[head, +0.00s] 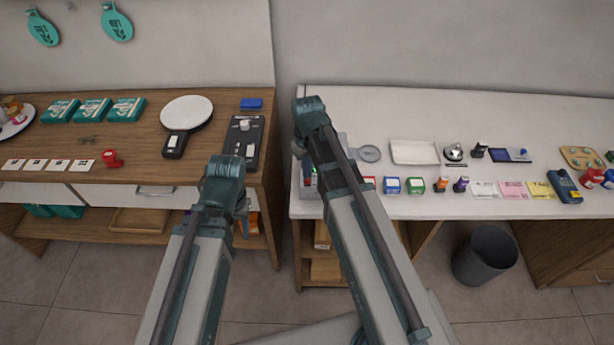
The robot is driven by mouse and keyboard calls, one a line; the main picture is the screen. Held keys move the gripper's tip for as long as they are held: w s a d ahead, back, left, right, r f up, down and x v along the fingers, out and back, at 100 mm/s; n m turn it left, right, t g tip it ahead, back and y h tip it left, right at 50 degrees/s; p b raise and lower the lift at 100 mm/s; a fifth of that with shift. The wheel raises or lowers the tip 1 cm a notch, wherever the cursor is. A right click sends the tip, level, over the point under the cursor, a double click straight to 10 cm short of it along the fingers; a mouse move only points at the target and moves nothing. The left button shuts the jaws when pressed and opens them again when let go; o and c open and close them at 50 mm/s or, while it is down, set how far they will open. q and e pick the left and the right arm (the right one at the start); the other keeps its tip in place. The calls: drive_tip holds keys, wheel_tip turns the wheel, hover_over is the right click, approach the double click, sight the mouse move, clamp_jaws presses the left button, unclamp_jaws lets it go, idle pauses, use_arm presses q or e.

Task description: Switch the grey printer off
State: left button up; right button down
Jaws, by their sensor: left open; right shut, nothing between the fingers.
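A light grey boxy device (309,207), which looks like the grey printer, stands at the left end of the white counter. My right arm covers most of it, and small red and green spots show on it beside the arm. Its switch cannot be made out. My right gripper (298,150) is shut and empty, largely hidden behind my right arm, over or near this device; contact cannot be told. My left gripper (243,218) is open and empty, mostly hidden behind my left arm, in front of the wooden counter's right end.
On the wooden counter (60,140) are a dark panel with a pale knob (242,140), a round white-faced device (186,113) and a red stamp (111,159). The white counter (450,110) holds a tray (414,152) and several small boxes. A gap separates the counters. A bin (485,257) stands below.

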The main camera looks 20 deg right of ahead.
drive_tip(key=shift+f+b, duration=0.95)
idle(0.6)
drive_tip(key=shift+r, duration=0.15)
wheel_tip(320, 180, up, 7)
drive_tip(key=p, duration=0.7)
drive_tip(key=s+a+f+n+h+b, duration=0.1)
drive_tip(key=s+a+f+b, duration=0.3)
drive_tip(key=s+a, duration=0.6)
drive_tip(key=s, duration=0.4)
drive_tip(key=shift+s+a+f, duration=0.2)
drive_tip(key=shift+a+f, duration=0.05)
drive_tip(key=shift+f, duration=0.05)
drive_tip(key=shift+d, duration=0.1)
